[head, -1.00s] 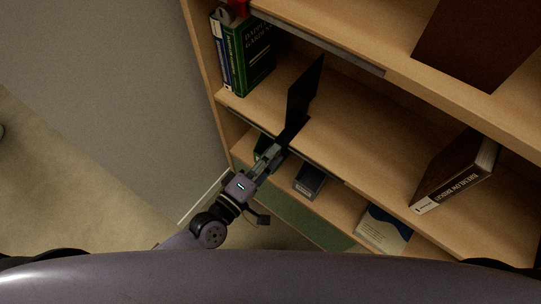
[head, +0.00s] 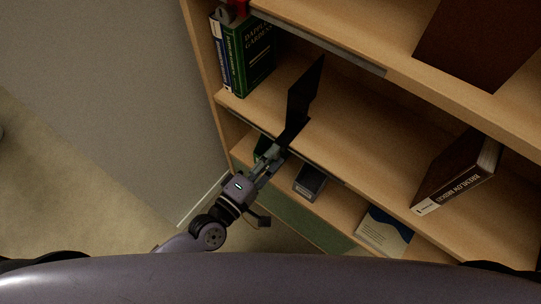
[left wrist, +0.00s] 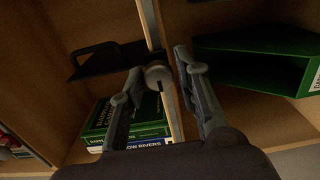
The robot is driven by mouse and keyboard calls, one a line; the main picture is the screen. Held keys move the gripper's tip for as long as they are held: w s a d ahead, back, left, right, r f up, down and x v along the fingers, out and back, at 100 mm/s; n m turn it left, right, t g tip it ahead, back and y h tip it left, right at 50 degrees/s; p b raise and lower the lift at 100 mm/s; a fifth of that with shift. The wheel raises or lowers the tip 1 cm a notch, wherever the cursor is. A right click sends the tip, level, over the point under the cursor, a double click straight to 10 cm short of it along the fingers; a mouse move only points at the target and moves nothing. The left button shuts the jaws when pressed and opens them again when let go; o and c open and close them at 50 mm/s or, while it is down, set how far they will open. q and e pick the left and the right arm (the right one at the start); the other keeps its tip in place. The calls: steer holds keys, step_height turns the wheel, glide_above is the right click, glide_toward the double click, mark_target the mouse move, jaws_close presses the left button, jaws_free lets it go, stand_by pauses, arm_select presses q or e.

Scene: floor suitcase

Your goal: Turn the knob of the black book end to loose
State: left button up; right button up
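The black book end (head: 304,92) stands upright on the middle shelf at its front edge; its black frame also shows in the left wrist view (left wrist: 108,62). A round grey knob (left wrist: 157,74) with a dark slot sits at the shelf edge in the left wrist view. My left gripper (head: 279,148) is at that edge, just below the book end. In the left wrist view its fingers (left wrist: 157,68) are apart, one each side of the knob. The left fingertip looks close to the knob; contact is unclear. The head view hides the knob. My right gripper is out of view.
Green and blue books (head: 248,55) stand at the shelf's left end. A brown book (head: 455,175) leans at the right. A dark box (head: 310,181) and a blue-white book (head: 384,229) are on the lower shelf. A green open holder (left wrist: 250,45) is close to my right finger.

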arm_select(q)
steer(key=shift+o, duration=1.2)
steer(key=v, duration=1.2)
steer(key=w+a+f+m+g+y, duration=0.1)
steer(key=a+f+m+g+y, duration=0.3)
steer(key=f, duration=1)
steer(key=a+f+m+g+y, duration=0.15)
steer(key=a+f+m, duration=0.4)
steer(key=f, duration=0.85)
steer(key=s+a+f+m+g+y+p, duration=0.1)
steer(key=s+a+f+y, duration=0.15)
steer(key=s+f, duration=0.2)
steer(key=s+a+f+g+y, duration=0.1)
steer(key=s+a+f+g, duration=0.15)
steer(key=f, duration=0.25)
steer(key=s+f+m+g, duration=0.1)
steer(key=s+f+g, duration=0.1)
steer(key=s, duration=0.6)
steer(key=s+a+f+m+g+y, duration=0.1)
steer(key=s+f+m+g, duration=0.1)
steer(key=s+f, duration=0.3)
steer(key=s, duration=0.3)
steer(key=shift+s+f+g+y, duration=0.25)
steer(key=shift+f+g+y, duration=0.05)
